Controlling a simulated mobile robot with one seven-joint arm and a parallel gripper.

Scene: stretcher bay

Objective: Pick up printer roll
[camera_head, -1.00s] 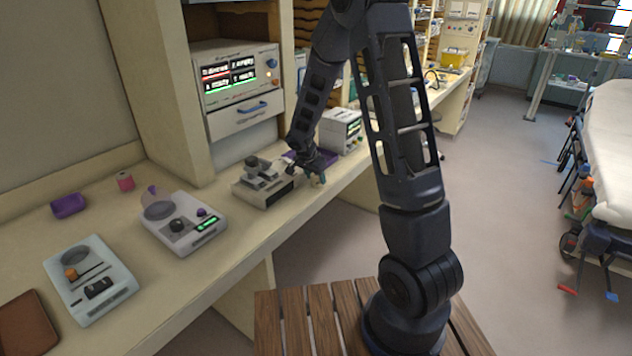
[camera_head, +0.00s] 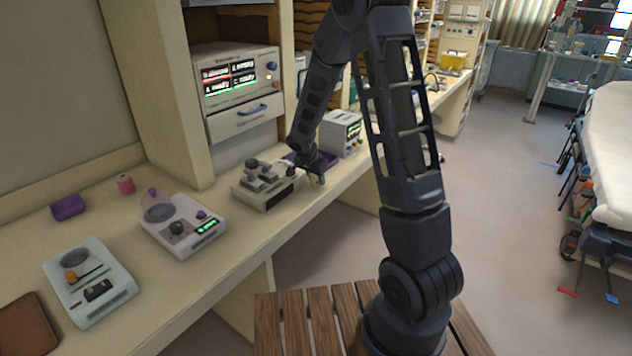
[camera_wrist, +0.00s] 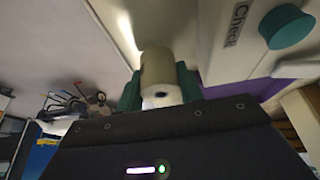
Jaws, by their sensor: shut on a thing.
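The printer roll (camera_wrist: 160,72) is a pale cream cylinder with a white end and a small dark core hole. In the wrist view it sits between the two green fingers of my gripper (camera_wrist: 160,90), one on each side, and the fingers are shut on it. In the head view my gripper (camera_head: 315,177) is at the counter's front edge, right of a grey device; the roll there is too small to make out clearly. I cannot tell whether the roll touches the counter.
A grey device (camera_head: 268,187) stands just left of my gripper, and a boxy monitor (camera_head: 341,133) stands behind it. Two instruments (camera_head: 183,226) (camera_head: 90,284) sit on the counter (camera_head: 165,318) at left. A stretcher (camera_head: 612,150) is at right, with open floor between.

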